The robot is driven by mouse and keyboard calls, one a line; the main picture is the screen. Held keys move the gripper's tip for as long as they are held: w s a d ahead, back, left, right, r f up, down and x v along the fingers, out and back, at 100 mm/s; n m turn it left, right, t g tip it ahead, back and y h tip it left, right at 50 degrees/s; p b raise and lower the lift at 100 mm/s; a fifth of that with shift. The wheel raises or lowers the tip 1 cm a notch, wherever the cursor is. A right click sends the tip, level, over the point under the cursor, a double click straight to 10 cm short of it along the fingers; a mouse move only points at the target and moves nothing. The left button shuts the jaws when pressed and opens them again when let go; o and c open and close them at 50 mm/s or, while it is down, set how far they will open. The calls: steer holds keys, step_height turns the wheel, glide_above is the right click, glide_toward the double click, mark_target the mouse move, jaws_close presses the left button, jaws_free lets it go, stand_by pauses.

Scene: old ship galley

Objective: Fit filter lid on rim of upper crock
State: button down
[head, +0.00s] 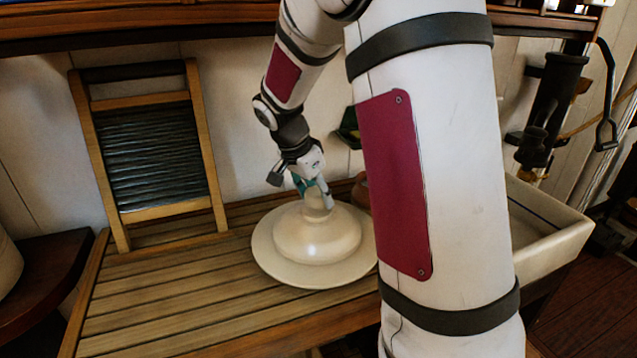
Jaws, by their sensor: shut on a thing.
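The filter lid (317,238) is a wide cream disc with a raised domed middle and a knob on top. It looks level, over the right part of a slatted wooden board. My gripper (318,200) points down from above and is shut on the lid's knob. I cannot tell whether the lid touches the board or hangs just above it. The upper crock cannot be made out for certain. A cream rounded vessel (8,265) is cut off at the left edge and may be a crock.
The slatted board (165,300) is bare left of the lid. A washboard (150,150) leans on the wall behind. A pale sink (545,230) and a dark hand pump (545,110) are at the right. A shelf edge (150,22) runs above. My arm hides the middle right.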

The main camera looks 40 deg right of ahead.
steer(key=shift+f, duration=0.3)
steer(key=c, duration=0.8)
jaws_free()
steer(key=shift+f, duration=0.1)
